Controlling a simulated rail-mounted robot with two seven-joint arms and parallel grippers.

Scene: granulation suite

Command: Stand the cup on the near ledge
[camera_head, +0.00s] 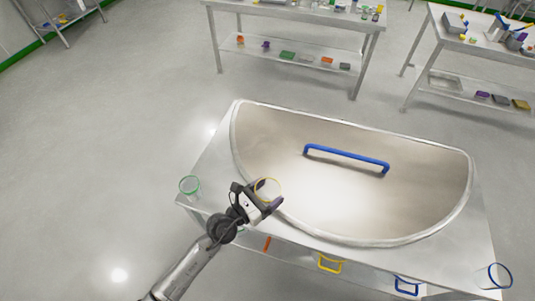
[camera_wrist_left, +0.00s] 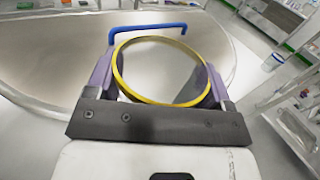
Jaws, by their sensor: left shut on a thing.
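My left gripper (camera_head: 261,195) is shut on a clear cup with a yellow rim (camera_head: 267,184). It holds the cup over the front-left rim of the half-round basin, beside the near ledge (camera_head: 447,258). In the left wrist view the yellow-rimmed cup (camera_wrist_left: 160,72) sits between the two purple fingers of the gripper (camera_wrist_left: 160,78), its round mouth toward the camera. The cup's base is hidden, so I cannot tell whether it touches anything. My right gripper is not in view.
A green-rimmed clear cup (camera_head: 190,187) stands at the table's left corner, a blue-rimmed one (camera_head: 497,276) at the right corner. A blue bar handle (camera_head: 346,157) spans part of the basin (camera_head: 420,190). Yellow (camera_head: 330,265) and blue (camera_head: 406,287) handles are on the front. Benches stand behind.

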